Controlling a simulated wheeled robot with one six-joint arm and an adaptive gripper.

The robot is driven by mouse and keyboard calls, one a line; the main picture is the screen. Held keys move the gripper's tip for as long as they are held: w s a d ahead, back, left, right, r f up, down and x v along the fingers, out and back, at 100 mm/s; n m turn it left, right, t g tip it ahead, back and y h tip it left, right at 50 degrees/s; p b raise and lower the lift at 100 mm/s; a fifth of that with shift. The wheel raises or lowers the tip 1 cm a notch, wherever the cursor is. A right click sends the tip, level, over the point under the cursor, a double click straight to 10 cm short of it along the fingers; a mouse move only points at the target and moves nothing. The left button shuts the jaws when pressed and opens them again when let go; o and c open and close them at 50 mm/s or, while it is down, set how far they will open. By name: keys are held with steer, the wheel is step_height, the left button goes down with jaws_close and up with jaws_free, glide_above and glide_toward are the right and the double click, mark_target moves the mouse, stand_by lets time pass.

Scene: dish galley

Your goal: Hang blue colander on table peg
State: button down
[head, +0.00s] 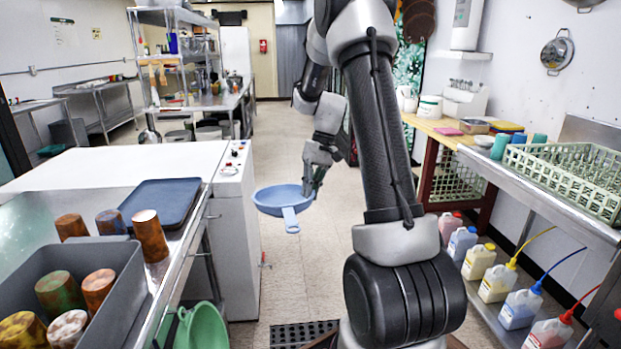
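The blue colander (270,203) is in the air over the aisle floor, bowl opening facing up, with its flat handle (290,220) pointing toward me. My gripper (311,189) points down at the colander's right rim and appears shut on it. The fingertips are small and partly overlap the rim. Left of the colander is the steel table (185,245). A small peg-like piece (212,216) sticks out from its right edge, too small to make out clearly. The colander is apart from the table.
A green colander (207,328) hangs low beside the steel table. A white cabinet (235,235) stands just left of the blue colander. A grey bin (110,300) of cups and a blue tray (160,198) sit on the left. Several bottles (520,308) line the right shelf.

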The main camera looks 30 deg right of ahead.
steer(key=w+a+f+m+t+y, duration=0.2)
steer(key=w+a+f+m+t, duration=0.15)
steer(key=f+m, duration=0.55)
steer(key=w+a+f+m+t+y, duration=0.25)
steer(key=w+f+m+t, duration=0.2)
steer(key=f, duration=0.95)
steer(key=w+a+f+m+t+y, duration=0.2)
steer(key=w+a+f+m+t, duration=0.1)
steer(key=f+m, duration=0.65)
steer(key=w+a+f+n, duration=0.2)
steer(key=w+a+f, duration=0.1)
steer(key=a, duration=0.6)
steer(key=shift+w+f, duration=0.25)
steer(key=shift+w, duration=0.2)
steer(key=c, duration=1.6)
jaws_free()
steer(key=shift+o, duration=0.2)
